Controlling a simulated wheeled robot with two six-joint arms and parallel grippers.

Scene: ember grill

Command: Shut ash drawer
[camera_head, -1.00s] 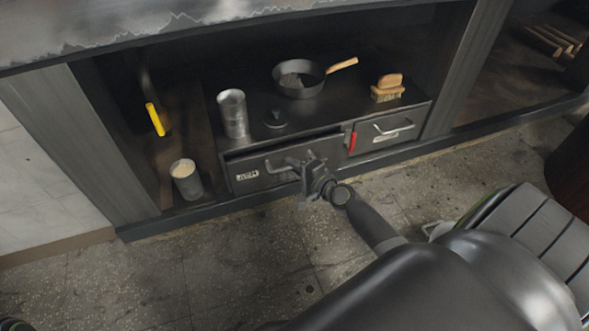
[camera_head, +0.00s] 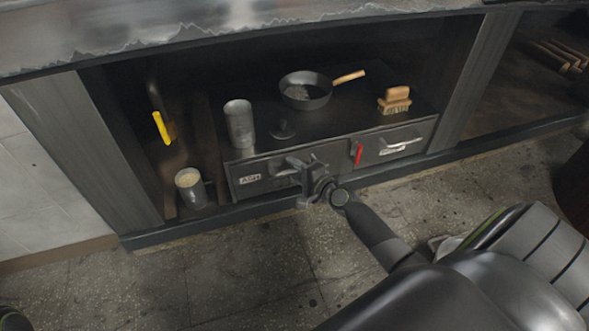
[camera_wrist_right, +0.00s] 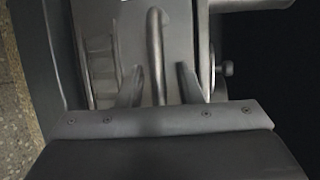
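The ash drawer (camera_head: 249,181), a dark front with an ASH label, is at the left of the low unit in the head view. Its front looks about level with the neighbouring drawer's front; any small gap is too fine to tell. My right gripper (camera_head: 303,176) is at the right part of this front, covering part of the handle. In the right wrist view, the handle bar (camera_wrist_right: 156,50) runs between the two fingers of my right gripper (camera_wrist_right: 160,75), with space on both sides, so the gripper is open. My left gripper is out of view.
A second drawer (camera_head: 400,142) with a red lever (camera_head: 358,154) is to the right. A cup (camera_head: 189,187) stands left of the drawer. The floor in front is clear.

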